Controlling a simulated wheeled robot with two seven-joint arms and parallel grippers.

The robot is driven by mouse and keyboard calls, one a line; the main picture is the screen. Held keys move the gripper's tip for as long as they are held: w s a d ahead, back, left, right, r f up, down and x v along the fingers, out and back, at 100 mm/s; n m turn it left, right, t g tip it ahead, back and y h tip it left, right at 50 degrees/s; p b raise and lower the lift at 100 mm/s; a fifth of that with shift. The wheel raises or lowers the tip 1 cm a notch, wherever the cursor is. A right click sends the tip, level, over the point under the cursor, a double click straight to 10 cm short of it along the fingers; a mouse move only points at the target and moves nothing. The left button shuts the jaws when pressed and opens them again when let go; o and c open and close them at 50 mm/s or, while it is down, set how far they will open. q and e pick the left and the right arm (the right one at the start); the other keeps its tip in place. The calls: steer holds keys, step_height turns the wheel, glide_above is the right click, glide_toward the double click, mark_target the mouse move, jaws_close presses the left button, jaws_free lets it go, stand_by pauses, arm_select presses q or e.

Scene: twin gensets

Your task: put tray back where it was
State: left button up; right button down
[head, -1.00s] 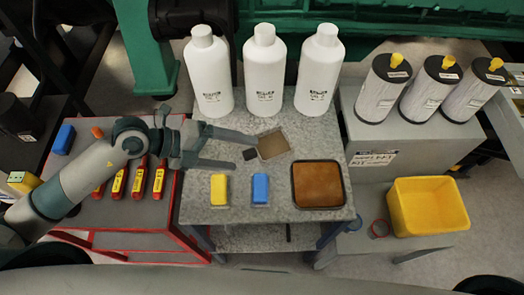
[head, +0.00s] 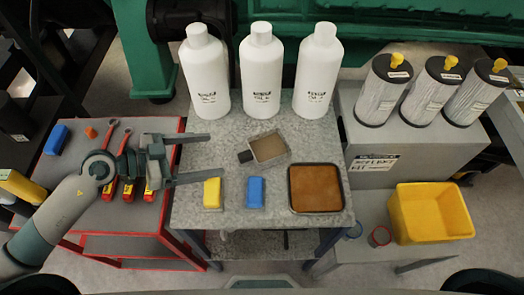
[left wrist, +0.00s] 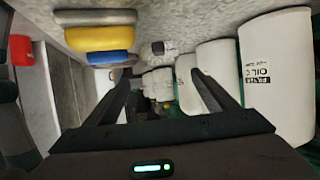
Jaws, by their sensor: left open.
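A black-rimmed tray (head: 290,190) with a flat orange-brown inside lies at the right front of the grey speckled table (head: 186,215). A smaller shallow tan tray (head: 268,147) with a dark block-like handle (head: 245,156) at its left end lies mid-table, slightly turned. My left gripper (head: 215,154) is open and empty over the table's left part. Its fingertips point right and stop short of the dark handle, apart from it. The open fingers also show in the left wrist view (left wrist: 160,80). My right gripper is out of view.
Three white bottles (head: 262,75) line the back. A red-edged cart (head: 110,225) holds red-yellow tools on the left. A yellow bin (head: 432,212) and three filter cylinders (head: 432,90) stand right.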

arm_select(q)
steer(key=p, duration=0.2)
glide_toward(263, 154)
steer(key=d, duration=0.1)
steer(key=w+d+r, duration=0.1)
steer(key=d, duration=0.1)
steer(key=shift+w+d+r, duration=0.2)
steer(key=shift+d+r, duration=0.15)
steer(key=shift+d, duration=0.05)
steer(key=shift+w+d+f, duration=0.1)
steer(key=shift+d+f, duration=0.1)
steer(key=shift+d, duration=0.1)
steer(key=shift+f+p+x, duration=0.2)
steer(key=shift+p+x, duration=0.25)
steer(key=shift+x, duration=2.15)
steer(key=shift+a, duration=0.15)
steer(key=c, duration=0.9)
